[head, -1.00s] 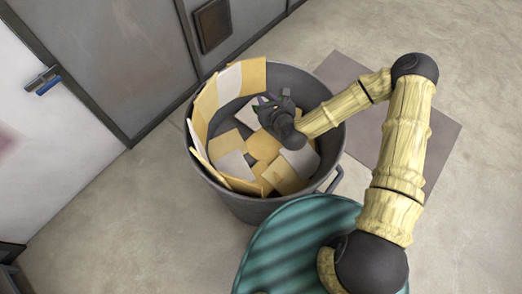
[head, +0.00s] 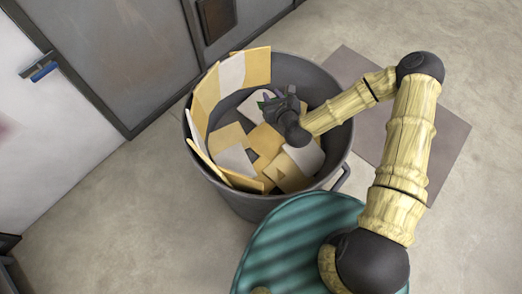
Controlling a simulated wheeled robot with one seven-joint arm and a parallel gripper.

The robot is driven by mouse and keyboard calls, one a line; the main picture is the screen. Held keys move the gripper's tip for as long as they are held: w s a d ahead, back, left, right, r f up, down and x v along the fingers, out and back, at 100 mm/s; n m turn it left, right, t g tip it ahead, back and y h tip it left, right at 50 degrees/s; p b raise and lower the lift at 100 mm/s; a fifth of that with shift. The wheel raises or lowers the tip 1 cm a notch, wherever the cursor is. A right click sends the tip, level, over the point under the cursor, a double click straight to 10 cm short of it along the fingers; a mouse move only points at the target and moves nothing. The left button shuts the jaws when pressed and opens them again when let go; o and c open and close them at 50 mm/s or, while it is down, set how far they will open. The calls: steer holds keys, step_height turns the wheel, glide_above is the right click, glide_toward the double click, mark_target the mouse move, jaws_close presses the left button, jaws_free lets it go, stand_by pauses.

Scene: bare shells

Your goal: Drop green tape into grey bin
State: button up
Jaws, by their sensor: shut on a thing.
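The grey bin (head: 330,165) stands on the floor with its open top facing me. It holds several tan and pale flat pieces (head: 232,135). My gripper (head: 266,101) is over the inside of the bin, reaching in from the right. The rest of the tape is hidden by the gripper. I cannot tell how high it is above the pieces in the bin.
Tall tan and pale sheets (head: 232,75) stand along the bin's left and back wall. A grey cabinet (head: 120,60) is behind on the left, with a white door (head: 40,120) beside it. A flat grey-brown mat (head: 440,135) lies on the floor at right.

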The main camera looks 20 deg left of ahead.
step_height(320, 180, down, 4)
steer(key=shift+r+b, duration=0.1)
steer(key=shift+b, duration=1.05)
steer(key=o, duration=1)
steer(key=shift+s, duration=0.1)
steer(key=shift+p+v, duration=6.35)
steer(key=shift+v, duration=2.35)
